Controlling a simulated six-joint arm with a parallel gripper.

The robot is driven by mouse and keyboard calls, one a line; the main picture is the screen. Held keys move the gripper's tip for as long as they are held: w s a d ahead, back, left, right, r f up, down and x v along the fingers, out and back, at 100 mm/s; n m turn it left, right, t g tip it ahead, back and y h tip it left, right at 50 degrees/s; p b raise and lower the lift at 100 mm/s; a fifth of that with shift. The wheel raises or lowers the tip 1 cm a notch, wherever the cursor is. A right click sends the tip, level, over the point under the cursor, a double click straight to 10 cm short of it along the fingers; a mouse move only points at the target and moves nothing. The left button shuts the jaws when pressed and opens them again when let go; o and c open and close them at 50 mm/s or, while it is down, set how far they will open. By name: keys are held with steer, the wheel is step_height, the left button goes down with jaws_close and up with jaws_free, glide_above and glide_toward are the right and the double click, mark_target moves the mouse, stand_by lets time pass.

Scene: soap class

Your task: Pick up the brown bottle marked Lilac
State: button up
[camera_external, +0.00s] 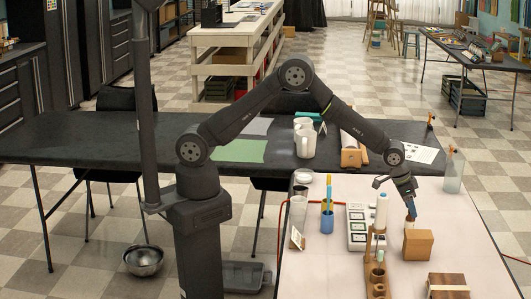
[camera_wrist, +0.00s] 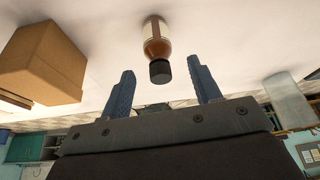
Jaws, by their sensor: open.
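The brown bottle (camera_wrist: 157,32) shows in the wrist view with a black cap (camera_wrist: 160,72) and a pale label. Its label text is too small to read. My gripper (camera_wrist: 161,66) is open, with one blue finger on each side of the cap, seemingly apart from it. In the external view my gripper (camera_external: 412,208) points down over the white table, just behind the cardboard box. A small brownish patch (camera_external: 409,218) shows by the fingers there. The rest of the bottle is hidden or unclear in that view.
A cardboard box (camera_external: 418,245) stands close to my gripper; it also shows in the wrist view (camera_wrist: 45,62). A wooden stand (camera_external: 376,270), a white labelled rack (camera_external: 358,227) and a blue cup (camera_external: 327,220) stand to the left. A clear container (camera_external: 453,178) stands at the back right.

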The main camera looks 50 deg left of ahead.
mark_target(410, 220)
steer(key=shift+x, duration=2.65)
steer(key=shift+s+a, duration=0.2)
steer(key=shift+c, duration=0.5)
steer(key=c, duration=1)
